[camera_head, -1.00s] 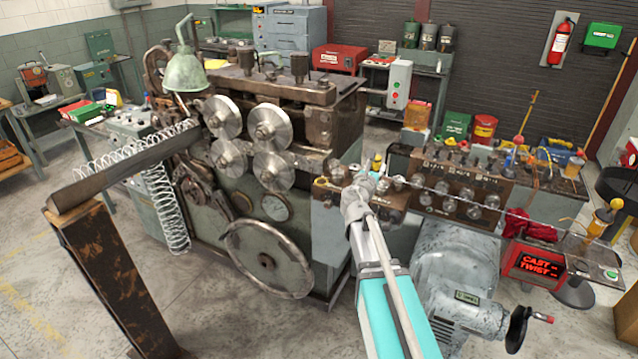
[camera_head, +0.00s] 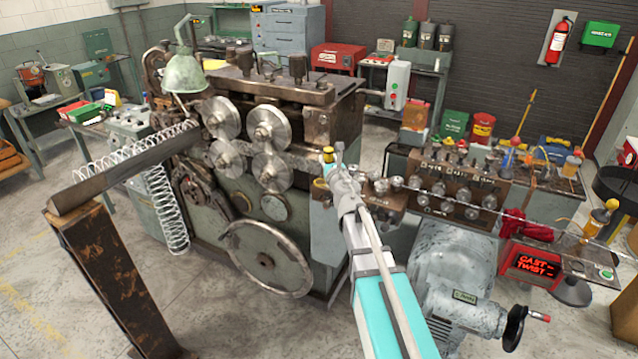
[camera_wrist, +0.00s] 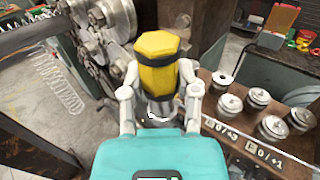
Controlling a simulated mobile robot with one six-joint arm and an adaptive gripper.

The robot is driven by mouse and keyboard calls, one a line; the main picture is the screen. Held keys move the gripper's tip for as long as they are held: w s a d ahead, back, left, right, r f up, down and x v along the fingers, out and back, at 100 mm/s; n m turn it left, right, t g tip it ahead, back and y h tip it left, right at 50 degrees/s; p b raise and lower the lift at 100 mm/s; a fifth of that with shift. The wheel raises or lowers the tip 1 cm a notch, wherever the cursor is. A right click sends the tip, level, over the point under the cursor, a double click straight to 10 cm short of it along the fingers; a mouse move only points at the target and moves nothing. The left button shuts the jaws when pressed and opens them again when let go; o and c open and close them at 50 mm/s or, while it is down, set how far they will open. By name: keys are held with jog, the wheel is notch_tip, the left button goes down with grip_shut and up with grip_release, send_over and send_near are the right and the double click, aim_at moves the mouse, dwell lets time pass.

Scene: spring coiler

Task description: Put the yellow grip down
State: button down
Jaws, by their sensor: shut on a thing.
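The yellow grip (camera_wrist: 156,62) is a faceted yellow piece with a dark band, upright in the wrist view. My gripper (camera_wrist: 160,92) is shut on it, one finger on each side. Its lower end is partly hidden by the gripper body. In the head view the grip (camera_head: 328,156) shows small at the tip of my gripper (camera_head: 334,164), in front of the coiling machine's right side. I cannot tell whether the grip touches anything below it.
The coiling machine (camera_head: 258,220) with large steel rollers stands to the left. A block with several round knobs (camera_wrist: 258,98) lies close on the right. The straightener panel (camera_head: 455,190) and a red display box (camera_head: 535,265) stand further right.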

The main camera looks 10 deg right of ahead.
jog(key=shift+a+n+y, duration=0.5)
jog(key=shift+a+y, duration=0.3)
jog(key=shift+w, duration=0.1)
jog(key=w+d+f+b, duration=0.1)
jog(key=w+f+b, duration=0.3)
jog(key=w, duration=0.5)
jog(key=b, duration=0.5)
send_over(320, 183)
jog(key=shift+s+f, duration=0.15)
jog(key=shift+f, duration=1.1)
jog(key=shift+s+f, duration=0.15)
jog(key=shift+f, duration=1.05)
jog(key=shift+f, duration=0.1)
jog(key=shift+w+f+b, duration=0.4)
jog(key=shift+f+b, duration=0.05)
jog(key=shift+b, duration=0.1)
jog(key=shift+f+b, duration=1.45)
jog(key=shift+f, duration=0.1)
